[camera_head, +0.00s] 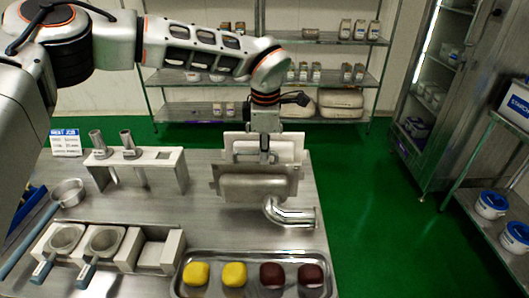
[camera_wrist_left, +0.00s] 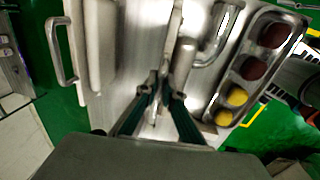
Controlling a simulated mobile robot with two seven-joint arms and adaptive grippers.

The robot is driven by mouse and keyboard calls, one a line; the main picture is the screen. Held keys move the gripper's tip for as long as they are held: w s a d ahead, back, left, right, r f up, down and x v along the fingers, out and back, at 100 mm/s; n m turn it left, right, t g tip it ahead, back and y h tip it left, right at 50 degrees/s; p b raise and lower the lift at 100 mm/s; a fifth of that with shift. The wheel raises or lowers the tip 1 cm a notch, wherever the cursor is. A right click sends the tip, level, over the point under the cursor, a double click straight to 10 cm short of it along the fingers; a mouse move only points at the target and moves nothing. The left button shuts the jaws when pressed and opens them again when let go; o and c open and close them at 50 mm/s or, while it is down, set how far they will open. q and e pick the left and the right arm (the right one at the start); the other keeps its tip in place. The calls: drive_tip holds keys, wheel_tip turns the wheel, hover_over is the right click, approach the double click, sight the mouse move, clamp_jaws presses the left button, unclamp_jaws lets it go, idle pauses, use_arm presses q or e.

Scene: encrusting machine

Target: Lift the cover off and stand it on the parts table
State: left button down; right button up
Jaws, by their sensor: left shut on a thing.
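The grey metal cover (camera_head: 255,187) stands upright at the back right of the parts table (camera_head: 225,235). It has a broad raised face and side tabs. My left gripper (camera_head: 266,158) reaches down from above, just behind this face. In the left wrist view its fingers (camera_wrist_left: 160,92) are closed together on a thin part of the cover (camera_wrist_left: 184,62), which looks like its handle. The gripper hides most of that grip. Whether the cover's lower edge touches the table is hard to tell. My right gripper is in neither view.
A paler upright panel (camera_head: 288,148) with a handle (camera_wrist_left: 60,52) stands close behind. A pipe elbow (camera_head: 290,214) lies just in front. A tray (camera_head: 180,283) holds yellow and dark pieces. A nozzle rack (camera_head: 171,158) and moulds (camera_head: 98,226) stand left.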

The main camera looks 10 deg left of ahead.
use_arm(q)
drive_tip(key=shift+f+b, duration=0.7)
drive_tip(key=shift+f, duration=0.85)
drive_tip(key=shift+w, duration=0.1)
drive_tip(key=c, duration=2.1)
unclamp_jaws()
drive_tip(key=shift+o, duration=1)
drive_tip(key=shift+a+f, duration=0.1)
drive_tip(key=shift+f, duration=0.1)
